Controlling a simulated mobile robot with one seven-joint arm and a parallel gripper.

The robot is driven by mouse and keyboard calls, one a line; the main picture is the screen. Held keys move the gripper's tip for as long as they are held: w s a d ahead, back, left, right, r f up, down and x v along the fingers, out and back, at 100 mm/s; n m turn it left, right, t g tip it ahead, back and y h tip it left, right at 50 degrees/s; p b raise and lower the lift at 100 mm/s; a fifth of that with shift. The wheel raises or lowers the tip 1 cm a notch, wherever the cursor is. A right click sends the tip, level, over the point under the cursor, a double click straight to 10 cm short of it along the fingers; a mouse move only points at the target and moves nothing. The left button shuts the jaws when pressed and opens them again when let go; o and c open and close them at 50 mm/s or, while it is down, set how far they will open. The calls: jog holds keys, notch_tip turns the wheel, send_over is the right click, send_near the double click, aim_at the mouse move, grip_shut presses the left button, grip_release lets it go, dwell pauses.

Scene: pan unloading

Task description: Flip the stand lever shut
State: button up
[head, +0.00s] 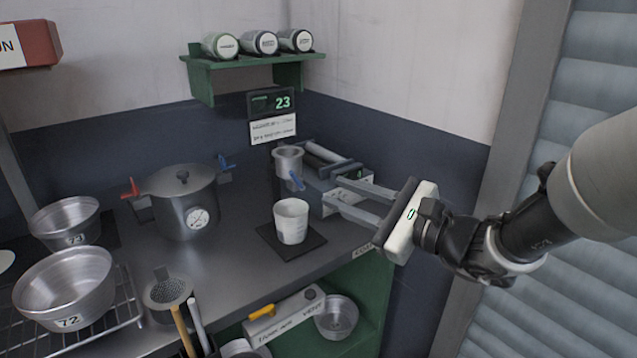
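A metal cup-shaped vessel (288,160) sits at the back of the counter. A short blue lever (296,181) angles down at its front; I take this to be the stand lever. The stand's body behind it is dark and partly hidden, so I cannot tell how far the lever is turned. My gripper (333,193) reaches in from the right, with its two grey fingers apart and pointing left. The fingertips are a little right of the blue lever, with no clear contact. Nothing shows between the fingers.
A white beaker (291,221) stands on a dark mat (268,240) just in front of the lever. A large pot (182,205) with red and blue side handles is to the left. A wall shelf (235,64) with several canisters hangs above. Bare counter (225,265) lies in front.

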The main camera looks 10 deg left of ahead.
jog(key=v, duration=0.7)
